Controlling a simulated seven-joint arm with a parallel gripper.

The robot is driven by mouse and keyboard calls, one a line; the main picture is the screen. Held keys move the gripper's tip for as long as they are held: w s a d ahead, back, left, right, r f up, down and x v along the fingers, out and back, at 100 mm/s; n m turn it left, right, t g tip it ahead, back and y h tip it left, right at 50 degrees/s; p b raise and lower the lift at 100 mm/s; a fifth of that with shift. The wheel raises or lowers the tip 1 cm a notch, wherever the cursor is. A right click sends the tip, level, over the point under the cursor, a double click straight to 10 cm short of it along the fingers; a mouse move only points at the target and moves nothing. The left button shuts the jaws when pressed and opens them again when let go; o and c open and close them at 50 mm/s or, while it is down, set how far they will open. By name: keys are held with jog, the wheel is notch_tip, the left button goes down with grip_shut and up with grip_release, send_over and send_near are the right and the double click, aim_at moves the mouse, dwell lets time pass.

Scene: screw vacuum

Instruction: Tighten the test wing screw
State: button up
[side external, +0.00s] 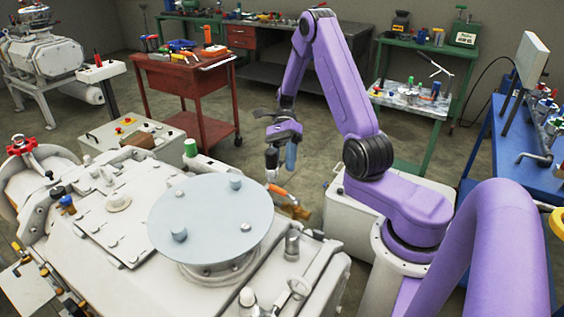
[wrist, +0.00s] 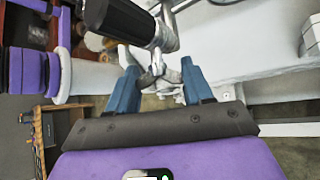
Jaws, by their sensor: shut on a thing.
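My gripper (side external: 280,163) points down beside the right-hand edge of the large pale machine in the side view. In the wrist view, the two blue fingers of my gripper (wrist: 159,77) close in on a small grey metal piece (wrist: 157,64). This piece seems to be the test wing screw, but its wings are mostly hidden by the fingertips. A black cylinder with a metal end (wrist: 125,20) lies close above the fingertips in the wrist view. In the side view the screw cannot be made out; an orange handle (side external: 279,190) shows just below the gripper.
The pale machine (side external: 110,225) carries a round blue-grey plate (side external: 211,218) with raised studs. A brass-coloured part (side external: 297,209) sits by the orange handle. A red tool cart (side external: 185,95) stands behind, and a blue bench (side external: 520,150) is at right. Open floor lies behind the gripper.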

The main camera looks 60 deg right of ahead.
jog(key=shift+d, duration=0.2)
jog(key=o, duration=1.1)
jog(key=shift+a, duration=0.1)
jog(key=shift+c, duration=0.2)
jog(key=v, duration=1.7)
jog(key=shift+d, duration=0.25)
jog(key=shift+r, duration=0.1)
jog(key=s+a+r+n+h, duration=0.1)
jog(key=s+a+n+h, duration=0.25)
jog(key=a+n, duration=0.6)
jog(key=s+a+r+n+h, duration=0.15)
jog(key=a+n+h, duration=0.35)
jog(key=a, duration=0.8)
jog(key=s+a+f+n+t, duration=0.2)
jog(key=s+n, duration=0.7)
jog(key=s, duration=0.1)
jog(key=s+a+f+n+t, duration=0.1)
jog(key=s+a+n+t, duration=0.2)
jog(key=s+n, duration=0.6)
jog(key=shift+s+f+n, duration=0.35)
jog(key=shift+s+f, duration=0.05)
jog(key=shift+s, duration=0.75)
